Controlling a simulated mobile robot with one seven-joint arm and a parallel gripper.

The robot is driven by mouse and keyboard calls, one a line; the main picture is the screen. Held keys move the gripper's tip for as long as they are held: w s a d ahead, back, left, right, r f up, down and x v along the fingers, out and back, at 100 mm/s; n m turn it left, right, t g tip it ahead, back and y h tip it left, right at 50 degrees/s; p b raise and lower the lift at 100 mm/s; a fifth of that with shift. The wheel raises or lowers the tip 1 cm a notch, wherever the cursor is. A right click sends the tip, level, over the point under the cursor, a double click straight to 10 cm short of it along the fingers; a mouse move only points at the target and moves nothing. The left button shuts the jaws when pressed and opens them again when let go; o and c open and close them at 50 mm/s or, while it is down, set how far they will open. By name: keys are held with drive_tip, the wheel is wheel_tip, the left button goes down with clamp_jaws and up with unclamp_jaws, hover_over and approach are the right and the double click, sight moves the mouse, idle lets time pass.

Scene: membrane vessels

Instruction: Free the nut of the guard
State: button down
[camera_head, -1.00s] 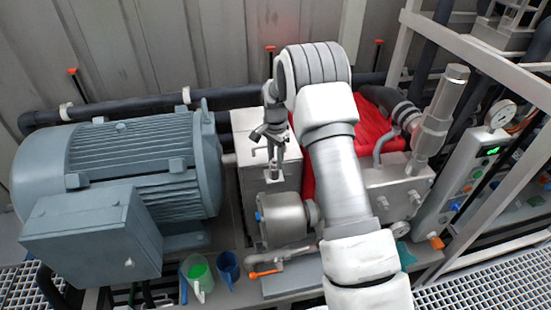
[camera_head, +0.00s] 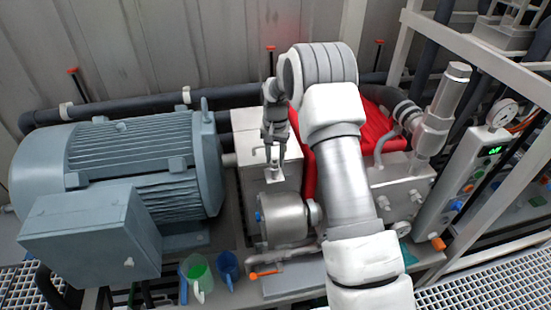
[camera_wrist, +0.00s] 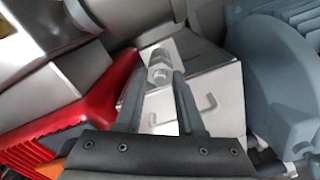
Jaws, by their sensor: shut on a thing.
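The guard (camera_wrist: 215,80) is a pale box with small bent handles, seen below my fingers in the wrist view. In the head view the guard (camera_head: 248,146) stands between the motor and the red cover. The nut (camera_wrist: 160,74) is a light metal piece on a fitting at the guard's upper edge. My gripper (camera_wrist: 161,78) has its two fingers on either side of the nut and is shut on it. In the head view my gripper (camera_head: 273,160) points down over the guard; its fingertips are small there, and the nut cannot be made out clearly.
A large blue-grey motor (camera_head: 130,165) stands to the left. A red cover (camera_head: 372,122) lies behind my arm. A round metal pump housing (camera_head: 284,218) sits in front of the guard.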

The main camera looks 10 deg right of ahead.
sight(274, 161)
drive_tip(key=n, duration=0.3)
drive_tip(key=shift+n, duration=0.4)
drive_tip(key=shift+a+n, duration=0.15)
drive_tip(key=shift+n, duration=1.75)
drive_tip(key=shift+w+n, duration=0.1)
drive_tip(key=shift+n, duration=0.2)
drive_tip(key=c, duration=0.5)
unclamp_jaws()
drive_tip(key=shift+r, duration=0.1)
drive_tip(key=shift+r+p, duration=0.6)
drive_tip(key=shift+r, duration=8.05)
